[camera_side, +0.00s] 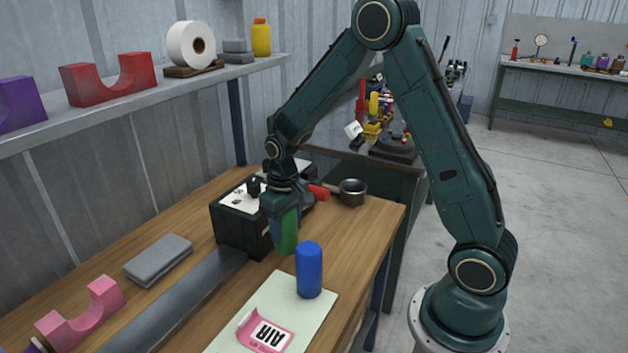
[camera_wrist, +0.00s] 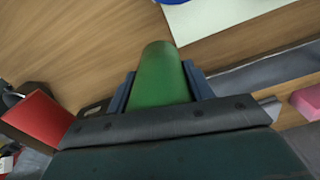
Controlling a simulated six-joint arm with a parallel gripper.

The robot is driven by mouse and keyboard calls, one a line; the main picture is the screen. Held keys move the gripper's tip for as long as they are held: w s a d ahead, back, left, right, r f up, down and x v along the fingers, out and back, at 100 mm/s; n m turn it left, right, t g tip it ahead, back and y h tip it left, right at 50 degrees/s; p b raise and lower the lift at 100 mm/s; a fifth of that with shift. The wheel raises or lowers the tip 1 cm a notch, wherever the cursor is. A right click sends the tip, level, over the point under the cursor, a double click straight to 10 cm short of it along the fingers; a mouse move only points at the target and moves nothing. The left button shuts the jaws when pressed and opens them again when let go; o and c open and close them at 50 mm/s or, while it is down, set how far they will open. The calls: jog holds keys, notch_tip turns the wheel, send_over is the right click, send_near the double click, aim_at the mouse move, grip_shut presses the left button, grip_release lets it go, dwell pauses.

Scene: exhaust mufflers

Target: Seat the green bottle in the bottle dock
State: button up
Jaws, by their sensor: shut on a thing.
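The green bottle (camera_side: 287,232) is a plain cylinder, held upright in my gripper (camera_side: 280,215) above the wooden bench. In the wrist view the green bottle (camera_wrist: 162,75) sits between the two blue fingers of my gripper (camera_wrist: 160,88), which are shut on it. It is in front of a black box-like unit with a white top (camera_side: 240,205); I cannot tell whether this unit is the bottle dock. The lower end of the bottle appears clear of the bench.
A blue bottle (camera_side: 309,269) stands on a pale green mat (camera_side: 228,335) with a pink AIR label (camera_side: 265,332). A dark pot (camera_side: 352,190) and a red object (camera_side: 318,191) are behind. Grey pads (camera_side: 158,260) and a pink cradle (camera_side: 82,315) lie left. A shelf runs along the wall.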

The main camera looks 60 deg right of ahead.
aim_at(287, 242)
jog(key=shift+f, duration=0.4)
jog(key=shift+f, duration=0.1)
jog(key=shift+f, duration=2.05)
jog(key=o, duration=1)
jog(key=shift+f, duration=0.15)
jog(key=shift+o, duration=0.2)
notch_tip(287, 242, up, 11)
jog(key=shift+r, duration=0.7)
